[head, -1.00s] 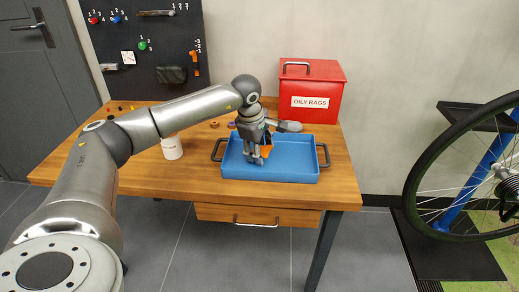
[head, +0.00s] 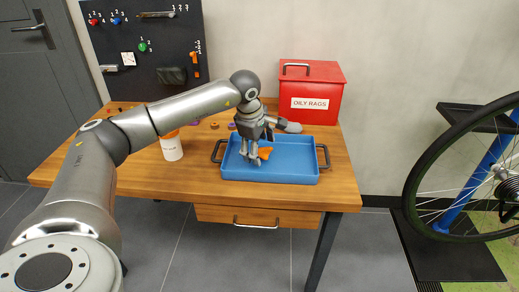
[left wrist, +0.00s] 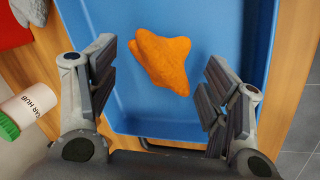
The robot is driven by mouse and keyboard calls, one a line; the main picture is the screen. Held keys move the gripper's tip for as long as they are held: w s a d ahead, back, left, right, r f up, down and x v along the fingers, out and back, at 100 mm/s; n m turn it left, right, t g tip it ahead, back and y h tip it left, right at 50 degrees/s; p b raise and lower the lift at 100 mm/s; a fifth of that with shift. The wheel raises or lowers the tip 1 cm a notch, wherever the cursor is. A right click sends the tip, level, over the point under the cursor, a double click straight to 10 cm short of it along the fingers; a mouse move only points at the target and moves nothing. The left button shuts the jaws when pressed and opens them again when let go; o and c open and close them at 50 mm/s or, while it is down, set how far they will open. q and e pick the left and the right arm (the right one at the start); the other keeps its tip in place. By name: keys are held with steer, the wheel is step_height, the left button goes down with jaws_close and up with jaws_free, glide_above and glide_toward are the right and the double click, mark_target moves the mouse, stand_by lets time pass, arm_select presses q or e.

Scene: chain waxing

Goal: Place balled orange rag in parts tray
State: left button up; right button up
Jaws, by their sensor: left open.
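The balled orange rag (head: 265,153) lies on the floor of the blue parts tray (head: 300,172). In the left wrist view the orange rag (left wrist: 162,61) shows whole, with bare blue tray floor (left wrist: 140,112) around it. My left gripper (head: 252,160) is over the left part of the tray, just left of the rag in the head view. In the left wrist view its fingers (left wrist: 158,92) stand wide apart and empty, with the rag beyond and between them, not gripped. My right gripper does not show.
A red box labelled OILY RAGS (head: 312,90) stands behind the tray. A grey rag (head: 289,127) lies at the tray's back edge. A bicycle wheel (head: 408,190) is at the right, off the wooden table (head: 110,165).

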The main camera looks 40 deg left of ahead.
arm_select(q)
steer(key=p+v, duration=0.1)
steer(key=v, duration=0.9)
steer(key=shift+r, duration=0.2)
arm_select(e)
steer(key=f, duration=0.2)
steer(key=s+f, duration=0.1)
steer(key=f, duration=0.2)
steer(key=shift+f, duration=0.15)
